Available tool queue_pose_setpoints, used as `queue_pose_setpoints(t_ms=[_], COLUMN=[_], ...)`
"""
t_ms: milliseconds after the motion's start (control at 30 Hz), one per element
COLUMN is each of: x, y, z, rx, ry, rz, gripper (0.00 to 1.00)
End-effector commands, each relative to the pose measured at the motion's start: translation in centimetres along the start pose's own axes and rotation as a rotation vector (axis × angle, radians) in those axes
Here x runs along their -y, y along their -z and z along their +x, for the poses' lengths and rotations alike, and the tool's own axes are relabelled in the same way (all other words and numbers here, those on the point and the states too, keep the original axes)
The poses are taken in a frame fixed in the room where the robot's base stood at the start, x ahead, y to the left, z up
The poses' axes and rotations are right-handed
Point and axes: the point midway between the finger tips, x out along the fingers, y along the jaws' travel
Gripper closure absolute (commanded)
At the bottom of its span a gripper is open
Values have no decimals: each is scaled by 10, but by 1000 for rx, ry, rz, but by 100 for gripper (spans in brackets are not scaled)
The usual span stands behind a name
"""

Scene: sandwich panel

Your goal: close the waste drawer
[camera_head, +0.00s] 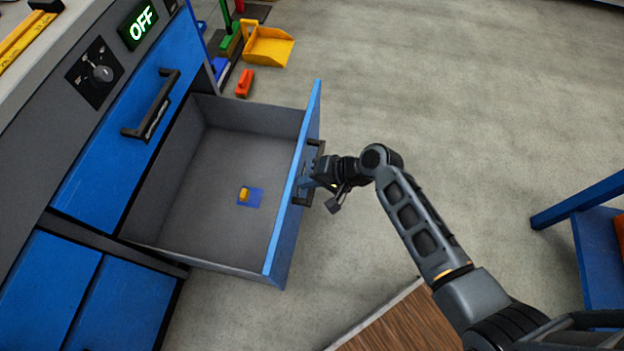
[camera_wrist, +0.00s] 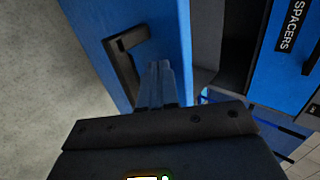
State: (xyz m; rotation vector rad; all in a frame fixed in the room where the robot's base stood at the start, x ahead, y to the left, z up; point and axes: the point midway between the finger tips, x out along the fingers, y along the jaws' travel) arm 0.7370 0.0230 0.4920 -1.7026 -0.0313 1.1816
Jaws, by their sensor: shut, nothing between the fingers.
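The waste drawer (camera_head: 284,235) is pulled far out from the cabinet, with its blue front facing right in the head view. Its dark handle (camera_head: 317,147) is partly hidden behind my gripper. My gripper (camera_head: 306,183) is shut and empty at the outer face of the front, by the handle. In the wrist view, the closed fingertips (camera_wrist: 159,66) are at the blue front (camera_wrist: 170,28), just right of the handle (camera_wrist: 122,62). I cannot tell whether they touch the front. A small yellow object (camera_head: 244,194) and a blue square (camera_head: 256,198) lie inside the drawer.
A yellow dustpan (camera_head: 268,46) and a red block (camera_head: 245,83) lie on the floor beyond. A blue frame (camera_head: 592,240) stands at right.

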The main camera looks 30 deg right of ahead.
Motion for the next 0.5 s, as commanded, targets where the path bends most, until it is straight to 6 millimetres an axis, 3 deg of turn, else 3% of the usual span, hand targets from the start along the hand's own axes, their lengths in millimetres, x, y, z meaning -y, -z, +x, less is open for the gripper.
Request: queue_pose_setpoints(t_ms=[267,500], x=[2,20], y=[0,0], z=[1,20], rx=[0,2], ry=[0,2], rz=[-1,-4], gripper=[100,100])
